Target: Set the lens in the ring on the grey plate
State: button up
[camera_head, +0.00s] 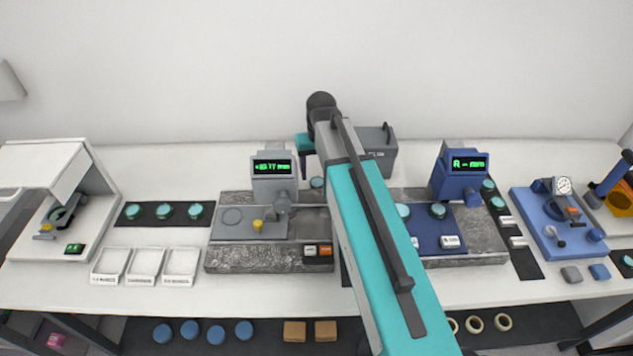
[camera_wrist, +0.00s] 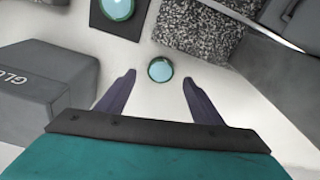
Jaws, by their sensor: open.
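In the wrist view my gripper (camera_wrist: 158,77) is open, with its two dark fingers apart. A round teal lens (camera_wrist: 160,69) lies on the white surface at the gap between the fingertips; I cannot tell its height below them. A second teal lens (camera_wrist: 117,8) sits on a dark pad at the top. In the head view the grey plate (camera_head: 272,231) lies on the left granite block, with a thin ring (camera_head: 232,216) at its left and a yellow knob (camera_head: 257,226). One teal lens (camera_head: 317,183) shows beside my arm, which hides much of the middle.
A grey display unit (camera_head: 272,183) stands behind the grey plate. A grey lettered box (camera_head: 378,147) stands behind my arm; a blue display unit (camera_head: 462,175) is to the right. Three white trays (camera_head: 144,262) and a black strip of teal lenses (camera_head: 150,219) lie left.

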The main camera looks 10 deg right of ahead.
aim_at(317, 181)
jog(key=shift+w+f+p, duration=0.1)
jog(key=shift+f+p, duration=0.55)
jog(key=shift+f, duration=1.1)
jog(key=c, duration=1.3)
jog(key=shift+o, duration=0.2)
jog(key=shift+r, duration=0.15)
notch_tip(317, 181, up, 10)
jog(key=b, duration=0.3)
